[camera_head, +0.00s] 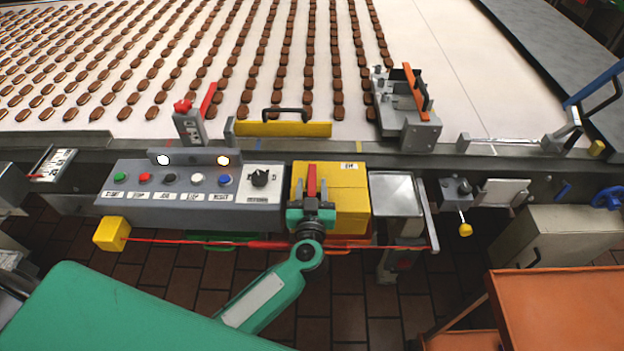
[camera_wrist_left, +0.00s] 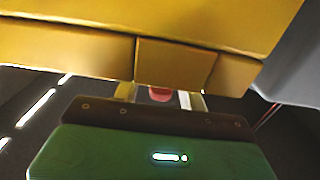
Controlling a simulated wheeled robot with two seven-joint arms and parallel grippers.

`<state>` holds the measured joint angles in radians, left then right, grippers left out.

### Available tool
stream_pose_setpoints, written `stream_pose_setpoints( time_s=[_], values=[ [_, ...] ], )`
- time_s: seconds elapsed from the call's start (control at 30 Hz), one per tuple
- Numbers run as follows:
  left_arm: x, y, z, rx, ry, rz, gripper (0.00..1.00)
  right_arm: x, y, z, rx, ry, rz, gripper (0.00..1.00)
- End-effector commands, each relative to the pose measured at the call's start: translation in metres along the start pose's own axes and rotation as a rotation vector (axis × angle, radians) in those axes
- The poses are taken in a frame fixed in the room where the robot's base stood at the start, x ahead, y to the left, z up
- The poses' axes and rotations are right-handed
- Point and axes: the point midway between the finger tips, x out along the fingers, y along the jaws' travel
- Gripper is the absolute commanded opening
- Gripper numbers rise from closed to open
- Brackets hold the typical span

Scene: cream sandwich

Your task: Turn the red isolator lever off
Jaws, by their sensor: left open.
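The red isolator lever (camera_head: 311,180) stands upright on the front of a yellow box (camera_head: 346,196) in the middle of the console. My left gripper (camera_head: 311,206) is open right at the box front, with its fingers at the lower part of the lever. In the left wrist view a small red piece (camera_wrist_left: 160,93) shows between the two fingertips, below the yellow box (camera_wrist_left: 90,47). I cannot tell whether the fingers touch the lever. The lower end of the lever is hidden by the gripper. My right gripper is not in view.
A grey button panel (camera_head: 180,183) with a black rotary knob (camera_head: 260,178) stands left of the box. A metal tray (camera_head: 394,193) is on its right. A red pull cord (camera_head: 190,242) runs low across the front. The conveyor with rows of biscuits (camera_head: 180,60) lies behind.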

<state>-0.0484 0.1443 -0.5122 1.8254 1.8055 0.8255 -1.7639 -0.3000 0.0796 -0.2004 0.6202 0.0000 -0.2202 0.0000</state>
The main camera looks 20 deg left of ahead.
Motion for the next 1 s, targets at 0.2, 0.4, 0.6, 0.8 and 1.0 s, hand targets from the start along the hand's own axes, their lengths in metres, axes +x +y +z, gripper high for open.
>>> stream_pose_setpoints(
  time_s=[0.2,0.4,0.6,0.8,1.0],
  values=[
    [0.019,0.000,0.000,0.000,0.000,0.001,0.42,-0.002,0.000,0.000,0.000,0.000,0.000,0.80],
    [0.022,0.000,0.001,0.000,0.000,0.001,0.42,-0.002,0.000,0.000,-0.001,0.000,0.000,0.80],
    [0.021,0.000,0.001,0.000,0.000,0.001,0.26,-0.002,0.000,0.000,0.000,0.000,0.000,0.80],
    [0.021,0.000,0.000,0.000,0.000,0.001,0.00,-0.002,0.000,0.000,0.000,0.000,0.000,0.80],
    [0.022,0.001,-0.001,-0.001,-0.003,-0.019,0.00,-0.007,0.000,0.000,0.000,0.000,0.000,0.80]
  ],
)
